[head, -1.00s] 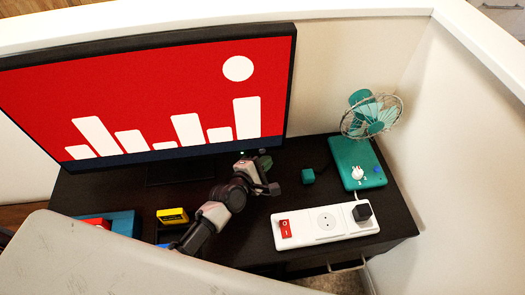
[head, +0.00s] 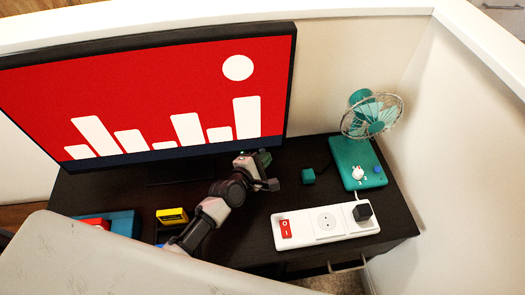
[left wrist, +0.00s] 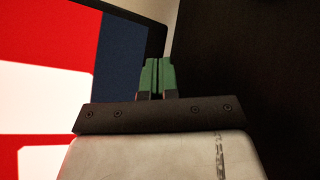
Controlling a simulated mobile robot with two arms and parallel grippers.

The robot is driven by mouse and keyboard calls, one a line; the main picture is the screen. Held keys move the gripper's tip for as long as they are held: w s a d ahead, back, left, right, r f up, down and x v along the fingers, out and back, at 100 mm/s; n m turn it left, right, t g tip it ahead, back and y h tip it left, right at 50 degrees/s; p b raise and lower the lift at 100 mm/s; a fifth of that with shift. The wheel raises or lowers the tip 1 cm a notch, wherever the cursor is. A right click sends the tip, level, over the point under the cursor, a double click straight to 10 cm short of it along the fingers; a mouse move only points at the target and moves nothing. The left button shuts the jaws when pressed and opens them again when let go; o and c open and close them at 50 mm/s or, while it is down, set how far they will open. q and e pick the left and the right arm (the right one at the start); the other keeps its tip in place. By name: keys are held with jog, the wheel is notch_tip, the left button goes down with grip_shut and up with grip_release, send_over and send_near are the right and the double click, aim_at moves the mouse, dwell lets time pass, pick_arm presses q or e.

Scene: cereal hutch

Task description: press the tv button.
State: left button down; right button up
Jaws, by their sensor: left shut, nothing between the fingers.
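The TV (head: 190,80) stands at the back left of the dark desk. Its screen is lit red with white bars and a white disc, above a dark blue strip. Part of the lit screen also shows in the left wrist view (left wrist: 45,90). I cannot make out the TV button; my gripper covers the area by the lower right corner. My left gripper (head: 264,158) is at that corner, its green fingertips (left wrist: 157,76) shut together with nothing between them. I cannot tell whether they touch the TV. My right gripper is not in view.
A white power strip (head: 300,228) with a red switch (head: 286,229) and black plug lies at the front right. A yellow box (head: 172,216) lies left of my arm. Pale walls enclose the desk.

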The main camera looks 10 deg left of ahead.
pick_arm(q)
jog(key=shift+w, duration=0.15)
dwell(0.3)
jog(key=shift+s+d+p, duration=0.25)
jog(key=shift+s+p, duration=0.1)
jog(key=shift+s, duration=0.4)
jog(key=shift+s+d+p, duration=0.2)
jog(key=shift+s+p, duration=0.1)
jog(key=shift+s, duration=0.15)
jog(key=shift+s+d+p, duration=0.2)
jog(key=shift+s+d, duration=0.05)
jog(key=shift+s, duration=0.35)
jog(key=shift+s+d+p, duration=0.15)
jog(key=shift+s+d, duration=0.15)
jog(key=shift+s, duration=0.35)
jog(key=shift+s+d+p, duration=0.2)
jog(key=shift+s+d, duration=0.05)
jog(key=shift+s, duration=0.35)
